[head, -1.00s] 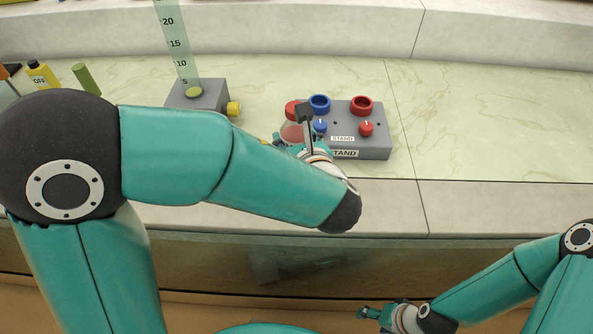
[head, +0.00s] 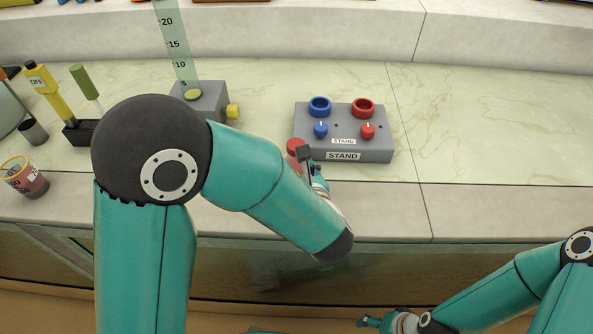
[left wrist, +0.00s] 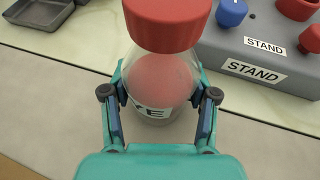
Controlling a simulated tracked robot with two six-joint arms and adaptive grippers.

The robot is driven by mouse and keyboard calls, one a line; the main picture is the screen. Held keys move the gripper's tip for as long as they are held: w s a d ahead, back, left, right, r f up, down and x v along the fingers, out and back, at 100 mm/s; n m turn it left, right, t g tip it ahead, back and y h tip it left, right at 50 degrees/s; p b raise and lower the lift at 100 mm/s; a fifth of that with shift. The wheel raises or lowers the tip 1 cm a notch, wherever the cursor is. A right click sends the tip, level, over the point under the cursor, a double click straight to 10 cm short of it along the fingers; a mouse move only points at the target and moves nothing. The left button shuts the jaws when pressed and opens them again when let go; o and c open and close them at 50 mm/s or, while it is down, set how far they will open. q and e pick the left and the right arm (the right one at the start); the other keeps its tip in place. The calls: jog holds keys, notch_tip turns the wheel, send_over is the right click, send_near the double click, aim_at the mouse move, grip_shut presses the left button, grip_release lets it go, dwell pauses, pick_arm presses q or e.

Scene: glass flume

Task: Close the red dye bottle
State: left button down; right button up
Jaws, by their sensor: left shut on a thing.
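The red dye bottle is clear, with pink-red contents and a partly hidden label ending in "YE" in the left wrist view (left wrist: 163,78). Its wide red cap (left wrist: 168,22) covers the top; I cannot tell how tightly it sits. In the head view the red cap (head: 295,145) shows left of the stand's front corner, and my arm hides most of the bottle. My left gripper (left wrist: 160,92) is shut on the bottle's body, one finger on each side. My right gripper (head: 369,321) is low at the front, away from the bottle; its jaws are too small to read.
A grey stand (head: 378,148) carries a blue ring (head: 320,106), a red ring (head: 363,107), a blue knob (head: 320,130) and a red knob (head: 367,131). A grey block (head: 208,98) with a graduated strip stands further left. Free counter lies right of the stand.

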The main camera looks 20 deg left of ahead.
pick_arm(q)
jog(key=shift+f, duration=0.15)
jog(key=shift+c, duration=1.5)
grip_release()
pick_arm(e)
jog(key=shift+f, duration=0.1)
